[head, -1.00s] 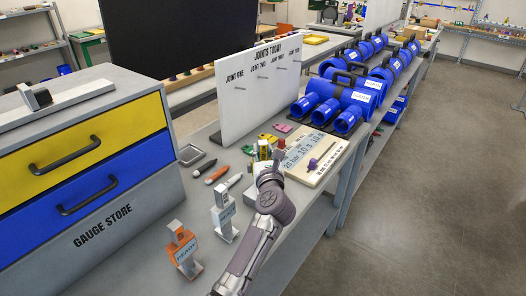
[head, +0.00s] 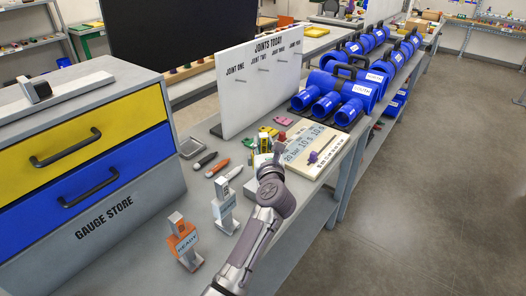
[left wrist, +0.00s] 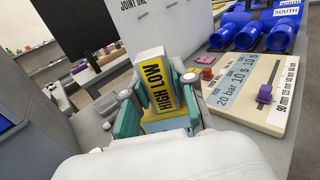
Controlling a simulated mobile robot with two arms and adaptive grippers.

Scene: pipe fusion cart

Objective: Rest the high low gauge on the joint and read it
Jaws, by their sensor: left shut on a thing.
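The high low gauge is a yellow and white block lettered HIGH LOW (left wrist: 161,82) in the left wrist view. My left gripper (left wrist: 157,88) is shut on it, with one teal and grey finger on each side. In the head view the left gripper (head: 268,163) is over the bench, left of the cream panel, and its wrist partly hides the gauge. The blue pipe joints (head: 345,93) lie farther back on the bench, apart from the gripper. White labels show on them, and one reads SOUTH in the left wrist view (left wrist: 285,12). My right gripper is not in view.
The cream panel with a purple slider (head: 313,157) lies close right of the gripper. A white JOINTS TODAY board (head: 262,85) stands behind. An orange READY tool (head: 185,243), a white one (head: 224,208) and a gauge store cabinet (head: 105,215) are left. The right floor is clear.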

